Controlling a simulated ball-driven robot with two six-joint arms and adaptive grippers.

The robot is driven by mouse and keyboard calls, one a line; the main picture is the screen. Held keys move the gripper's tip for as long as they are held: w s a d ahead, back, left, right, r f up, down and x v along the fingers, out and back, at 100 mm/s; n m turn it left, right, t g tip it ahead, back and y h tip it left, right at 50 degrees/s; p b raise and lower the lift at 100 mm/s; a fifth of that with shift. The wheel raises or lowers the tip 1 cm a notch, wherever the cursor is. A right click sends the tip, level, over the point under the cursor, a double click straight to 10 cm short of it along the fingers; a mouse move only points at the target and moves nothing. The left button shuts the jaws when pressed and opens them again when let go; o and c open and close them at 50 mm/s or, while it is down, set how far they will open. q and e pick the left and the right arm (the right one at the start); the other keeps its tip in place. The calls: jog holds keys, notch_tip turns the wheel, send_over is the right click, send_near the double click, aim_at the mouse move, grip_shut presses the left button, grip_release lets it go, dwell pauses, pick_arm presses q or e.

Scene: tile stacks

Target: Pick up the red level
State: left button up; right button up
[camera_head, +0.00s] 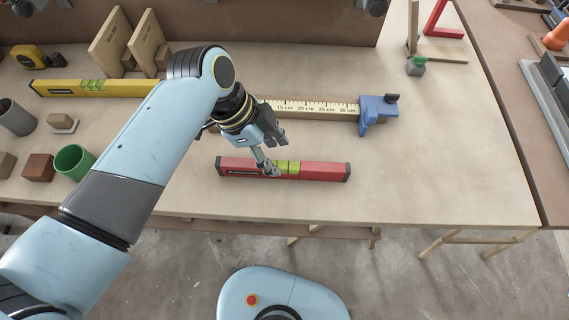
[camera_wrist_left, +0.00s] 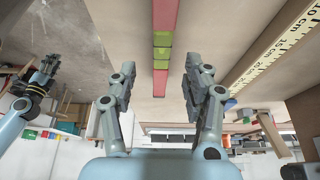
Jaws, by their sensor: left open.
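The red level (camera_head: 318,171), with a yellow-green vial section in the middle and dark end caps, lies flat near the table's front edge in the head view. My left gripper (camera_head: 270,160) is over the level, just left of the vials, and its finger partly covers it. In the left wrist view, the level (camera_wrist_left: 160,84) runs between the two spread fingers of my left gripper (camera_wrist_left: 160,92), with a gap on each side. Nothing is held. My right gripper (camera_wrist_left: 44,72) shows small at the left of that view; its finger opening is unclear.
A yellow level (camera_head: 58,89) lies behind to the left. A ruler (camera_head: 310,106) with a blue clamp end (camera_head: 375,110) lies behind the red level. A green cup (camera_head: 73,161) stands at the left front. The table (camera_head: 430,175) is clear to the right.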

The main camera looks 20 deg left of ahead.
aim_at(282, 164)
pick_arm(q)
jog(key=shift+w+d+f, duration=0.15)
jog(key=shift+f, duration=0.2)
jog(key=x, duration=0.4)
jog(key=shift+f, duration=0.6)
pick_arm(e)
jog(key=shift+w+a+r, duration=0.15)
jog(key=shift+w+a, duration=0.15)
jog(key=shift+w, duration=0.4)
pick_arm(q)
jog(key=shift+c, duration=0.3)
jog(key=shift+c, duration=1.1)
grip_shut()
pick_arm(e)
jog(key=shift+s+d, duration=0.2)
jog(key=shift+d, duration=0.05)
